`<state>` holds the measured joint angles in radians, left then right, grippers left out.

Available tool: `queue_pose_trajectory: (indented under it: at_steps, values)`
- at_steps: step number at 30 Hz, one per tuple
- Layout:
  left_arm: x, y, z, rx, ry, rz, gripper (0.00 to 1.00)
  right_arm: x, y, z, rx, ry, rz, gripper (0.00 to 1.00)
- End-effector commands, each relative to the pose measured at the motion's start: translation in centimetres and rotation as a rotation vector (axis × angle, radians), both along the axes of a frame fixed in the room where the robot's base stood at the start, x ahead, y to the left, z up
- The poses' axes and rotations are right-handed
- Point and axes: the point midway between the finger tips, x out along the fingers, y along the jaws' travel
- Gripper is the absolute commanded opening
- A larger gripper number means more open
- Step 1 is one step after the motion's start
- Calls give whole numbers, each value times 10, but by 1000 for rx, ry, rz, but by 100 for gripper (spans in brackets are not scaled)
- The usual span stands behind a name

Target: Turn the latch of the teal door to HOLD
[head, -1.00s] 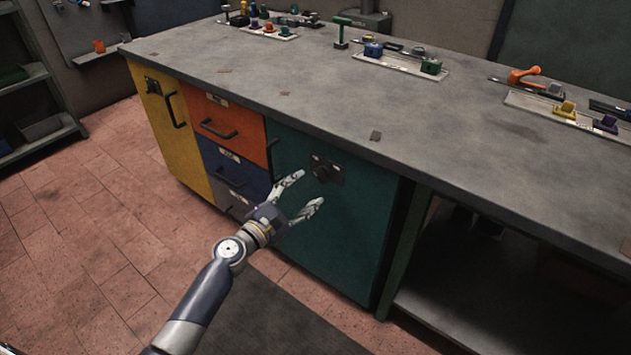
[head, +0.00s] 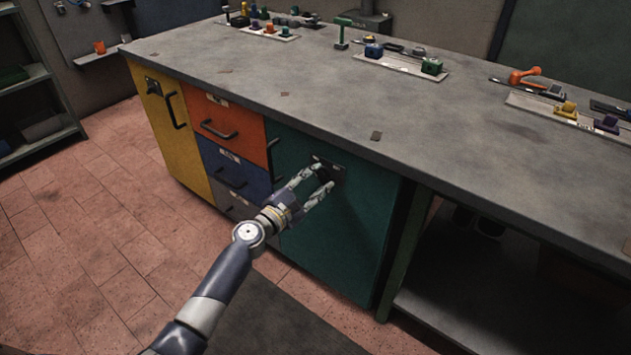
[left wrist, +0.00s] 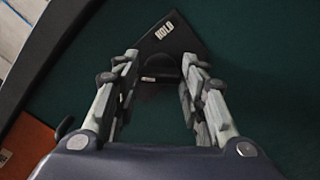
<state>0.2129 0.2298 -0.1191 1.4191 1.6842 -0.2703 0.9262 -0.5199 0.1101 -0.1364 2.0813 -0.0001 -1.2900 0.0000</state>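The teal door (head: 335,238) is closed on the front of the bench. Its latch plate (head: 338,170) is near the door's top; in the left wrist view the dark plate (left wrist: 182,38) shows tilted, with a white HOLD label near its upper corner. A second small label sits lower on it, too small to read. My left gripper (head: 321,178) is at the plate, fingers apart, fingertips (left wrist: 160,64) on either side of the latch's dark middle. The knob is mostly hidden between them; I cannot tell whether they touch it. My right gripper is not in view.
Left of the teal door are an orange drawer (head: 228,128), a blue drawer (head: 235,175) and a yellow door (head: 168,135). The worktop (head: 290,95) overhangs above, with trays of small parts. An open shelf bay lies to the right.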

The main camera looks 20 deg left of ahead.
Motion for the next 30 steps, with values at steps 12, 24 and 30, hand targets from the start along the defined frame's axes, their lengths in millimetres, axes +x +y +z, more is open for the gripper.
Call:
queue_pose_trajectory:
  at_steps: [12, 24, 30]
  values:
    - [0, 0, -1, 61, -23, -1, 14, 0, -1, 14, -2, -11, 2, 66]
    - [-1, -1, -4, 354, -129, -1, 14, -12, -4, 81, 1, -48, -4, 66]
    - [-1, -2, -5, 535, -195, -2, 14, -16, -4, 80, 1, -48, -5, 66]
